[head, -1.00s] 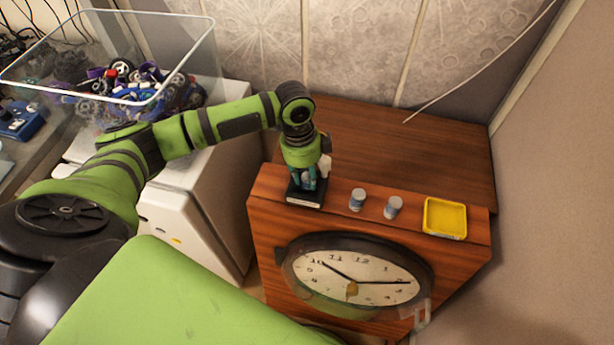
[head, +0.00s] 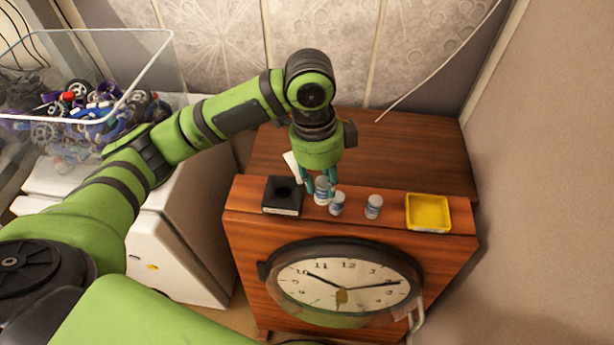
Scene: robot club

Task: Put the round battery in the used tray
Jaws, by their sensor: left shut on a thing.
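My left gripper (head: 319,190) points down over the wooden cabinet top and is shut on a round battery (head: 321,191), a small white and blue cylinder held upright. The used tray looks to be the yellow square tray (head: 428,226) at the right of the cabinet's front edge; it appears empty. A black block (head: 283,207) with a round hole and a pale label stands left of the held battery. Two similar cylinders stand between gripper and tray: one (head: 337,204) close by the held battery, the other (head: 373,207) nearer the tray. My right gripper is not in view.
A wall clock (head: 342,284) is on the cabinet's front. The wooden top (head: 420,150) behind is clear. A clear bin (head: 85,33) of toy parts and a white cabinet (head: 190,225) stand at left. A wall rises at right.

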